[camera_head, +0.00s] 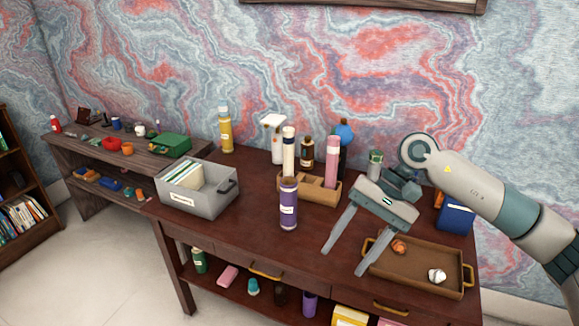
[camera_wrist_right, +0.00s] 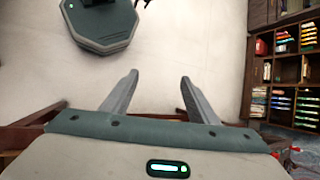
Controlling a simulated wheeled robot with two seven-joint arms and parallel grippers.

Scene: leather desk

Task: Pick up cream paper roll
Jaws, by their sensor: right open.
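The cream paper roll (camera_head: 288,152) stands upright near the middle of the desk in the head view, with dark bands on it. I cannot tell whether the cream roll is in the holder too. My right gripper (camera_head: 342,262) is open and empty, to the right of and nearer than the roll, with its fingers pointing toward the desk's front. In the right wrist view, the open fingers (camera_wrist_right: 159,78) have only floor between them.
A grey file box (camera_head: 224,205) stands left of the roll. A brown tray (camera_head: 415,272) with small items lies right, beside the gripper. A yellow bottle (camera_head: 226,130), a brown bottle (camera_head: 306,152) and a blue box (camera_head: 455,218) stand around. The desk's front middle is clear.

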